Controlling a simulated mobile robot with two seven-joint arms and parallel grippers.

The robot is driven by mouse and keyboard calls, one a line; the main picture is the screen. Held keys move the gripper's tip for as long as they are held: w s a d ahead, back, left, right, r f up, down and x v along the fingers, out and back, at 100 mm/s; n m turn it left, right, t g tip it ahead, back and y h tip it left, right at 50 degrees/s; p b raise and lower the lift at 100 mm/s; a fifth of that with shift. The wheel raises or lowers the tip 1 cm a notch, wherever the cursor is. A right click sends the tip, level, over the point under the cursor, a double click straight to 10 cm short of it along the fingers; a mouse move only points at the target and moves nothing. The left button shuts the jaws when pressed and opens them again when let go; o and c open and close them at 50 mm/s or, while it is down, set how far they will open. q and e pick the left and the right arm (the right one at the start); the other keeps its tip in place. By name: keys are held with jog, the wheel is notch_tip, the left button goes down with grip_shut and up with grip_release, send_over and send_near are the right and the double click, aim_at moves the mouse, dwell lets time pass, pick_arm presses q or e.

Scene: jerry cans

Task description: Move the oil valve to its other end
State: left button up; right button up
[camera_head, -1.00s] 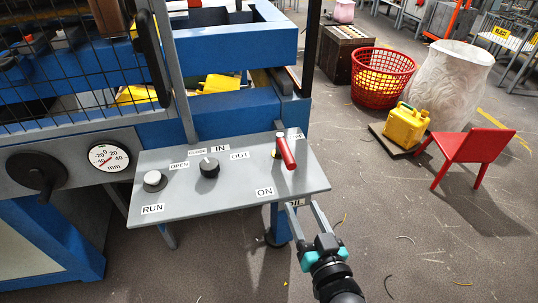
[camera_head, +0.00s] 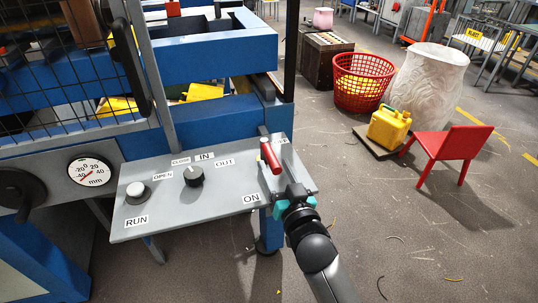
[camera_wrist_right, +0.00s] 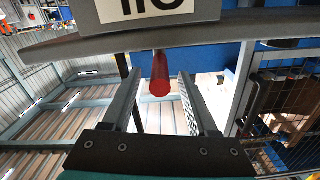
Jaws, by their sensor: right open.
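The oil valve is a red handle (camera_head: 270,158) on the right end of the grey control panel (camera_head: 178,222). Its near end points toward the front edge, with the "ON" label (camera_head: 251,198) to the lower left; a label at the far end is partly hidden. My right gripper (camera_head: 276,178) is open at the panel's front right edge, close to the handle's near end. In the right wrist view the red handle (camera_wrist_right: 160,75) shows in the gap between my two open fingers, apart from both. My left gripper is out of view.
The panel also carries a white RUN button (camera_head: 136,190) and a black knob (camera_head: 193,176). A blue machine frame (camera_head: 205,55) stands behind. On the floor at right are a yellow jerry can (camera_head: 389,127), a red basket (camera_head: 362,80) and a red chair (camera_head: 450,148).

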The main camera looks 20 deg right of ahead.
aim_at(269, 154)
jog(key=shift+w+a+b, duration=0.1)
jog(key=shift+w+b, duration=0.3)
jog(key=shift+w, duration=2.3)
grip_shut()
